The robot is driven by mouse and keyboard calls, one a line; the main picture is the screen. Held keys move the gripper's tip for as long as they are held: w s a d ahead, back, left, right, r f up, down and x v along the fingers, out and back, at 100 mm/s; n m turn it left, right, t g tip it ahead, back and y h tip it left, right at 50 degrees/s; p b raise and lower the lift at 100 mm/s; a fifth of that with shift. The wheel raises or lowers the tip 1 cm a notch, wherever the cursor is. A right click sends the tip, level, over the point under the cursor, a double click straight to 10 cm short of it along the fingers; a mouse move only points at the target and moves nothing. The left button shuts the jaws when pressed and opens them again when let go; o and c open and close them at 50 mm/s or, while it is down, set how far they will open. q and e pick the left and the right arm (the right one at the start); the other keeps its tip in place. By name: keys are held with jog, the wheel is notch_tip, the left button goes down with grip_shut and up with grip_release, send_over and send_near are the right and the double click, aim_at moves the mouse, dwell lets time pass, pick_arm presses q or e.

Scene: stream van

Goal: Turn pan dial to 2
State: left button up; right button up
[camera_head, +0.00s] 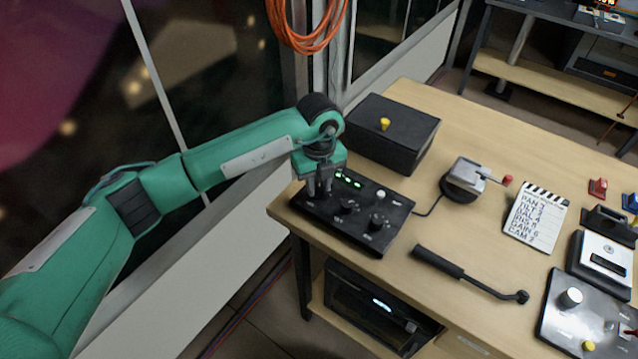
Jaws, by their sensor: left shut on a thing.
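A black control panel (337,228) lies at the left end of the wooden table, with dark knobs, a pale knob (380,195) and a lit green display (350,179). My left gripper (319,191) points down over the panel's left part. It is shut on a dial there, which the fingers mostly hide. Two dark dials, one left (349,206) and one right (376,221), stand free beside it. The labels and dial positions are too small to read. My right gripper is out of view.
A black box (390,140) with a yellow button stands behind the panel. A grey joystick device (466,180), a slate with written settings (535,215), a black handle (470,272) and another panel (585,322) lie to the right. Orange cable hangs above.

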aim_at(319, 187)
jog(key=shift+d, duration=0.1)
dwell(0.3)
pick_arm(q)
jog(key=o, duration=1)
jog(key=shift+r, duration=0.1)
jog(key=shift+r, duration=0.25)
notch_tip(319, 187, up, 13)
jog(key=b, duration=0.2)
jog(key=shift+b, duration=0.4)
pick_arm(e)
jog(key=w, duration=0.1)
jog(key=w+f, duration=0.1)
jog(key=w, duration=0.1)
pick_arm(q)
jog(key=shift+r, duration=0.1)
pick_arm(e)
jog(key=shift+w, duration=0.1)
